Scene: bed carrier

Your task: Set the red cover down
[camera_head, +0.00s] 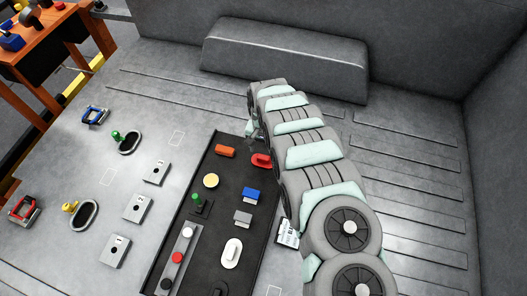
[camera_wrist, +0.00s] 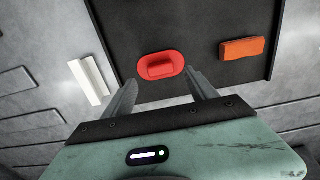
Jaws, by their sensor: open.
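The red cover (camera_wrist: 161,66) is a red oval plate with a raised block grip on top. It lies flat on the black tray (camera_wrist: 209,19), near one of its edges. In the head view the red cover (camera_head: 262,161) shows at the tray's far right, beside my arm. My gripper (camera_wrist: 160,79) is open, with its fingertips apart on either side of the cover's near part. I cannot tell if either finger touches it. In the head view my gripper is mostly hidden by my arm.
An orange block (camera_wrist: 241,49) lies on the tray to the cover's right in the wrist view; a white bar (camera_wrist: 89,81) is at left, off the tray. In the head view, a yellow disc (camera_head: 211,181), blue block (camera_head: 251,195) and white oval piece (camera_head: 232,252) share the tray.

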